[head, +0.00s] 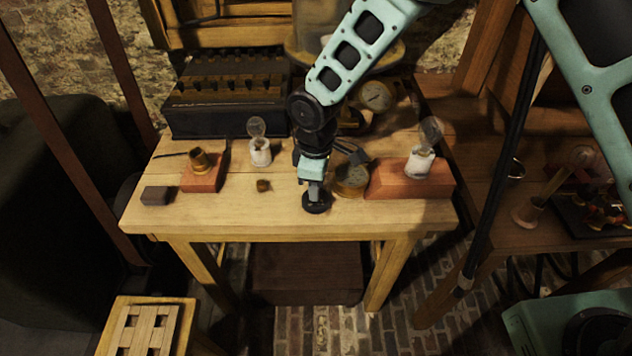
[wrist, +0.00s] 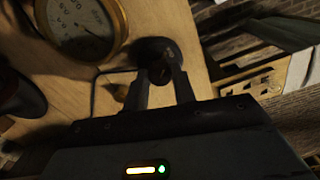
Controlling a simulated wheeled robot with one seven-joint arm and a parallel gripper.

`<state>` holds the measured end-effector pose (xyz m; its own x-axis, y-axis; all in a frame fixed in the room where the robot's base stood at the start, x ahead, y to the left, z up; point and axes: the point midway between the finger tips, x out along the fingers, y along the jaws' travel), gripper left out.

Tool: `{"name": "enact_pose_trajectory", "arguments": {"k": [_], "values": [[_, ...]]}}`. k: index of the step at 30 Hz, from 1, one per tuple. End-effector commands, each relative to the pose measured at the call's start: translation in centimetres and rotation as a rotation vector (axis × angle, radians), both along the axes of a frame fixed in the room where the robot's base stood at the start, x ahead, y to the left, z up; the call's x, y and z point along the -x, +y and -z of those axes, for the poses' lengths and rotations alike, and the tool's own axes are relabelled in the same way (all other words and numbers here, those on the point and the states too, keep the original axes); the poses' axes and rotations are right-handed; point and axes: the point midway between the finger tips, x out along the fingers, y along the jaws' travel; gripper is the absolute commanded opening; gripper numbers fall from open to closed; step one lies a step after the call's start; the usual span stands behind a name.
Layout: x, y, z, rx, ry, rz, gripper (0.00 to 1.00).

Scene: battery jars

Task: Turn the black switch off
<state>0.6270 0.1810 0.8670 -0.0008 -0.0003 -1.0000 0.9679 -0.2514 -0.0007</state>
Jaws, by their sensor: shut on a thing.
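The black switch (head: 317,207) is a small round black base on the front part of the wooden table. In the wrist view its dark round base (wrist: 155,48) lies just beyond my fingertips, with a small knob at its middle. My gripper (head: 315,192) points down over the switch from above. In the wrist view my gripper (wrist: 160,80) has its two fingers on either side of the knob and is shut on it. The fingers hide part of the knob, and its turn position cannot be made out.
A brass gauge (head: 351,180) stands right of the switch, close to my gripper. A red block with a bulb (head: 411,180) is further right. A small brass piece (head: 263,186), a white bulb holder (head: 260,153) and a red block (head: 205,177) are left. The wooden table (head: 240,215) is clear along its front.

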Motion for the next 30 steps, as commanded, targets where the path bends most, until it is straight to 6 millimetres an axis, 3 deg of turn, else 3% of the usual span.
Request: {"name": "enact_pose_trajectory", "arguments": {"k": [13,14,16,26,30], "values": [[-0.2,0.1,-0.2,-0.003,-0.005,-0.012,0.03],[-0.2,0.1,-0.2,-0.003,-0.005,-0.012,0.29],[-0.1,0.1,-0.1,-0.003,-0.005,-0.011,0.48],[-0.1,0.0,-0.2,-0.001,-0.002,-0.01,0.48],[-0.1,0.1,-1.6,-0.003,-0.005,-0.009,0.48]]}}
